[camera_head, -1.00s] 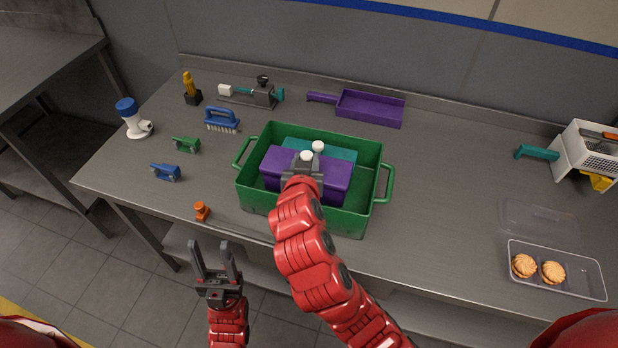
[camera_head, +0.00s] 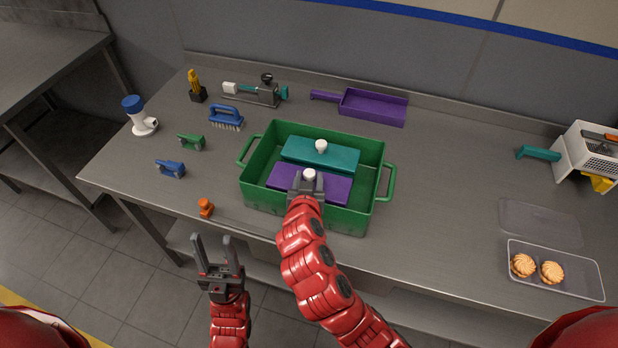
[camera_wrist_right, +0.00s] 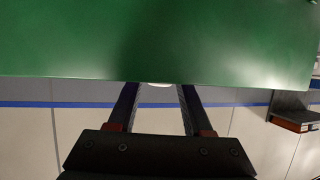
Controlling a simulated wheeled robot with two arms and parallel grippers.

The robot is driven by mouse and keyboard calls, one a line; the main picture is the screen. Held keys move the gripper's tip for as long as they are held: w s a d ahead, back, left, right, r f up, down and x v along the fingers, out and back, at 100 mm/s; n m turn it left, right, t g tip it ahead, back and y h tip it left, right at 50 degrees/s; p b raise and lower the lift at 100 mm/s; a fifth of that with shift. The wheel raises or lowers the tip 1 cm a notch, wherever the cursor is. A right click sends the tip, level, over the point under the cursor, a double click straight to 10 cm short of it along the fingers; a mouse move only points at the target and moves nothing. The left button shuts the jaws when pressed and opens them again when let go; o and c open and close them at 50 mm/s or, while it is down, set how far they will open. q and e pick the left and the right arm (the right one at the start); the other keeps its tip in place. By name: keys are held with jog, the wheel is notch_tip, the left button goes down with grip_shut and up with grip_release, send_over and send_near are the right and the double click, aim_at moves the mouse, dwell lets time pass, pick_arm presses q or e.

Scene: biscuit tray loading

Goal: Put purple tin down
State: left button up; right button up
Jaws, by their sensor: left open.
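The purple tin (camera_head: 336,191) is inside the green crate (camera_head: 376,155), in its near half, and looks level. Its base is hidden, so I cannot tell whether it touches the crate floor. My right gripper (camera_head: 309,181) is shut on the tin's white knob (camera_head: 309,173). In the right wrist view the fingers (camera_wrist_right: 159,90) flank a sliver of the white knob, and a green surface fills the top. The teal tin (camera_head: 330,155) with a white knob sits behind the purple tin in the crate. My left gripper (camera_head: 216,254) is open and empty before the table's front edge.
A purple tray (camera_head: 374,107) lies behind the crate. A blue brush (camera_head: 226,117), green tool (camera_head: 190,142), blue tool (camera_head: 170,169) and orange piece (camera_head: 205,208) lie to the left. A clear tray (camera_head: 590,285) with biscuits is at right. The crate's right end has free room.

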jog(key=shift+o, duration=0.9)
jog(key=shift+r, duration=0.15)
jog(key=shift+s, duration=0.25)
jog(key=b+v, duration=0.1)
jog(key=v, duration=0.3)
jog(key=shift+s+a, duration=0.15)
jog(key=shift+s, duration=0.15)
jog(key=p+v, duration=0.5)
jog(key=v, duration=0.2)
jog(key=shift+r, duration=0.15)
jog(key=shift+w, duration=0.1)
